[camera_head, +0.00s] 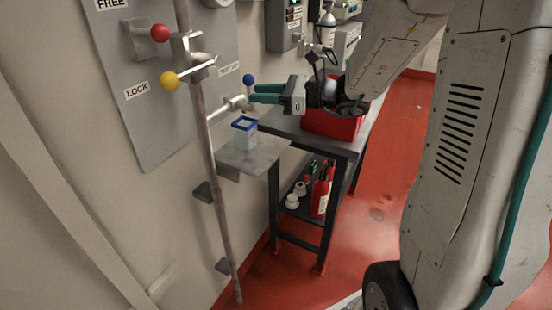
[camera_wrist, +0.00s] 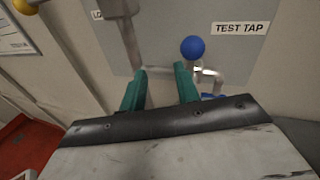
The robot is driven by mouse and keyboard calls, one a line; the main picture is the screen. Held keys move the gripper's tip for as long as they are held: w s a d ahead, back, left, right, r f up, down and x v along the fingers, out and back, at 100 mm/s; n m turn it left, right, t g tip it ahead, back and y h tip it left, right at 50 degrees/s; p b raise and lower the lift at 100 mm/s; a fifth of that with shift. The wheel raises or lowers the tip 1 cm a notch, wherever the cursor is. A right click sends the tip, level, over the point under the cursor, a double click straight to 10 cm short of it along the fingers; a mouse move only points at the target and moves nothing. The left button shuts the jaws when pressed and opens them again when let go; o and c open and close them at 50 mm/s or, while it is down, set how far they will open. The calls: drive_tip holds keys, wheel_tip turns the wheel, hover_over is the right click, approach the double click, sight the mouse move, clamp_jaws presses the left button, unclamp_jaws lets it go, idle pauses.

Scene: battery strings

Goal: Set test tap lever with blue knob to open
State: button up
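The blue knob (camera_head: 249,78) of the test tap lever stands above the tap on the wall in the head view. In the wrist view the blue knob (camera_wrist: 192,48) is just beyond and above the right fingertip, left of the "TEST TAP" label (camera_wrist: 240,28). My gripper (camera_head: 252,93) points left, with its green fingers close below and right of the knob in the head view. In the wrist view my gripper (camera_wrist: 161,72) has its fingers apart, with nothing held between them. The knob is outside the gap. Part of the tap is hidden behind the right finger.
A blue-rimmed clear container (camera_head: 245,136) stands on a small wall shelf (camera_head: 262,158) below the tap. A vertical pipe (camera_head: 207,150) runs left of it. A red knob (camera_head: 160,33) and a yellow knob (camera_head: 169,81) are farther left. A dark table (camera_head: 345,145) holds a red bin (camera_head: 335,124).

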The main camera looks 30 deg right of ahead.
drive_tip(key=s+a+n+g+h, duration=0.3)
drive_tip(key=s+n, duration=0.5)
drive_tip(key=s, duration=0.3)
drive_tip(key=s+a+f+n+g+h, duration=0.1)
drive_tip(key=s+a+n+g+h, duration=0.2)
drive_tip(key=s+n+g, duration=0.4)
drive_tip(key=shift+s+a+f+n, duration=0.25)
drive_tip(key=shift+s+a+n, duration=0.55)
drive_tip(key=shift+s, duration=1.6)
drive_tip(key=shift+a, duration=0.1)
drive_tip(key=shift+c, duration=0.2)
